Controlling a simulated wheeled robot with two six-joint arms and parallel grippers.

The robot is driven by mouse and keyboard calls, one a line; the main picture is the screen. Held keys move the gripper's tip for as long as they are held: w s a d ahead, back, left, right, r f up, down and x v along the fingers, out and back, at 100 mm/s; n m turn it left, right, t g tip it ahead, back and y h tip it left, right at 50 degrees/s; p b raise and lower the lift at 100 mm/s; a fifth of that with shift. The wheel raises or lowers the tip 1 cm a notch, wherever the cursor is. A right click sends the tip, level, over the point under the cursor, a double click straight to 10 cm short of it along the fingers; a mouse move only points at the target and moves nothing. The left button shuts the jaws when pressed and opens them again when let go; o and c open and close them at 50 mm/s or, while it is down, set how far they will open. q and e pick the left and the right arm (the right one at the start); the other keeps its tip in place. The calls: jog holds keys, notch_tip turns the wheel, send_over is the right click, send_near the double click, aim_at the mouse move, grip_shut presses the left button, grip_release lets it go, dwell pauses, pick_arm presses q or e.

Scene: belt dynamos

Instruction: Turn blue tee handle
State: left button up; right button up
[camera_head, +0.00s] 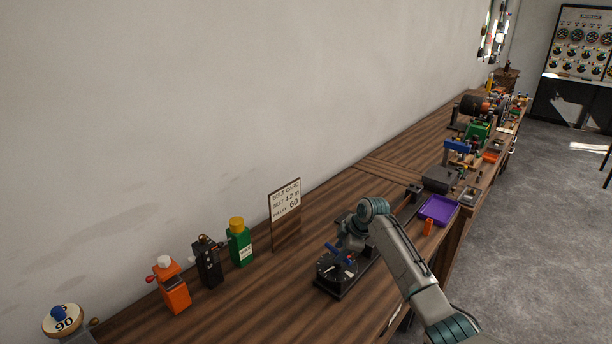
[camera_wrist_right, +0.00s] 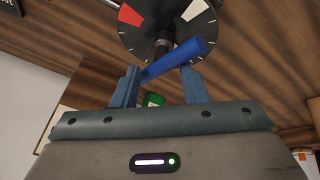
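The blue tee handle (camera_head: 338,251) stands on a dark round dial (camera_head: 325,266) with white and red marks, on the wooden bench. In the right wrist view the blue handle (camera_wrist_right: 180,58) is a thick bar lying at a slant across the fingertips, with the dial (camera_wrist_right: 165,15) beyond it. My right gripper (camera_wrist_right: 159,77) has its two blue fingers spread apart, one near each side of the bar. Whether they touch it I cannot tell. In the head view my right arm reaches the dial from the right. My left gripper is not in view.
A belt card (camera_head: 286,202), a green bottle-like item (camera_head: 240,245), a black item (camera_head: 208,262) and an orange item (camera_head: 173,287) stand to the left. A purple tray (camera_head: 438,211) and an orange cylinder (camera_head: 428,227) lie right of my arm. Machines crowd the bench's far end.

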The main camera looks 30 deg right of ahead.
jog(key=shift+n, duration=0.6)
jog(key=shift+d+r+n+y, duration=0.1)
jog(key=shift+d+n+y, duration=0.1)
jog(key=shift+n+y, duration=0.15)
jog(key=b+v, duration=0.5)
jog(key=v, duration=0.5)
jog(key=w+a+r+n+t+y+b, duration=0.1)
jog(key=w+a+r+t+b, duration=0.15)
jog(key=w+a+t, duration=0.35)
jog(key=w+a+r+t+y+b, duration=0.1)
jog(key=w+a+r+t+b, duration=0.25)
jog(key=w, duration=0.55)
notch_tip(320, 180, up, 7)
jog(key=m+t+h+b, duration=0.2)
jog(key=m+t+h, duration=0.5)
jog(key=t+h, duration=0.2)
jog(key=shift+s+t+h, duration=0.35)
jog(key=shift+t, duration=0.5)
